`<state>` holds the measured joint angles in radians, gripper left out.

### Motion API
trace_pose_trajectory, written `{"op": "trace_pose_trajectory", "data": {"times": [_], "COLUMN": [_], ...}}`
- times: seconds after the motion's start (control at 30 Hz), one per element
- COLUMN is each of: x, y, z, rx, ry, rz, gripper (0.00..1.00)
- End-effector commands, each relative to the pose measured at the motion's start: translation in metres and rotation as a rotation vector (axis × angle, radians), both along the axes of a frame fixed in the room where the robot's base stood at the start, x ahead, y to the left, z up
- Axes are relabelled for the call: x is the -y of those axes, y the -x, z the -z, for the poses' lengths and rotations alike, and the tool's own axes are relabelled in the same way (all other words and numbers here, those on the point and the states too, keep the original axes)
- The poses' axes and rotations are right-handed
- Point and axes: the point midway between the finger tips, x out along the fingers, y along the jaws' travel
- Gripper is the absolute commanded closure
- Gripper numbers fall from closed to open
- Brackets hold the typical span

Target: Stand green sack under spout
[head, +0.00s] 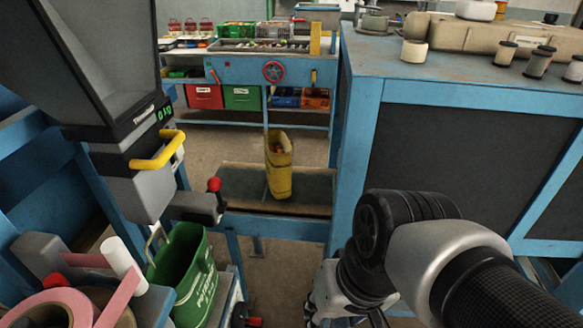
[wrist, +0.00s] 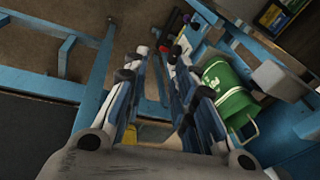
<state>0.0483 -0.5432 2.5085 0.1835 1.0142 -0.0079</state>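The green sack (head: 183,268) stands open-topped with a pale handle at the lower left in the head view, below and slightly right of the grey spout (head: 138,196). Whether it is directly under the spout's mouth I cannot tell. The spout hangs under a dark hopper with a yellow handle (head: 160,150). In the wrist view the green sack (wrist: 226,88) lies right of my gripper (wrist: 160,54), outside its fingers. The fingers are apart with nothing held between their tips. In the head view my arm fills the lower right and the fingertips are not clear.
A yellow sack (head: 279,165) stands on a low bench (head: 232,190) in the middle. A blue cabinet (head: 460,95) blocks the right. A red-knobbed lever (head: 215,190) juts beside the spout. Pink tape rolls (head: 50,308) lie at the lower left.

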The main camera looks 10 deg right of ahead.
Motion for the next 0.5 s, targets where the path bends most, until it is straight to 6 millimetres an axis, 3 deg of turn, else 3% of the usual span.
{"op": "trace_pose_trajectory", "data": {"times": [0.2, 0.5], "x": [0.026, 0.03], "y": [-0.002, -0.002], "z": [-0.027, -0.03], "rx": [0.215, 0.242], "ry": [0.161, 0.185], "rz": [-0.078, -0.089], "gripper": [0.75, 0.75]}}
